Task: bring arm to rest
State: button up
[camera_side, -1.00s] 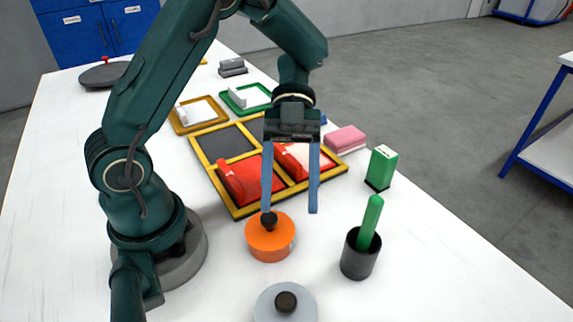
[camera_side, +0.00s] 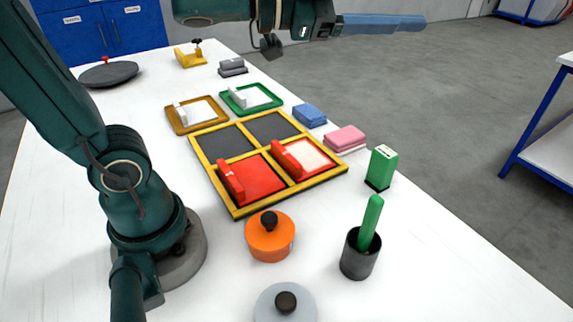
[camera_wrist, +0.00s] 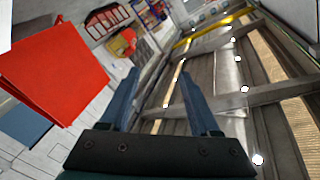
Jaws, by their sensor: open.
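My gripper (camera_side: 400,22) is raised high above the far part of the table in the side view, with its blue fingers pointing right, level. In the wrist view my gripper (camera_wrist: 160,105) has its two fingers apart with nothing between them, facing the far wall and ceiling. The yellow-framed tray (camera_side: 237,213) lies on the white table (camera_side: 460,275).
An orange lidded pot (camera_side: 270,240), a grey lidded pot (camera_side: 286,305) and a black cup (camera_side: 360,262) with a green stick stand in front. A green block (camera_side: 382,167), pink cloths (camera_side: 345,138) and blue cloths (camera_side: 310,115) line the right edge. The air around my gripper is clear.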

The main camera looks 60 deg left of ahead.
jog(key=s+a+f+n+y, duration=0.2)
jog(key=a+n+y, duration=0.4)
jog(key=n, duration=0.1)
jog(key=s+f+n+g, duration=0.5)
jog(key=s+f+g, duration=0.5)
jog(key=s+f, duration=0.4)
jog(key=shift+d+f+y, duration=0.2)
jog(key=shift+f+y, duration=0.2)
jog(key=shift+f, duration=0.3)
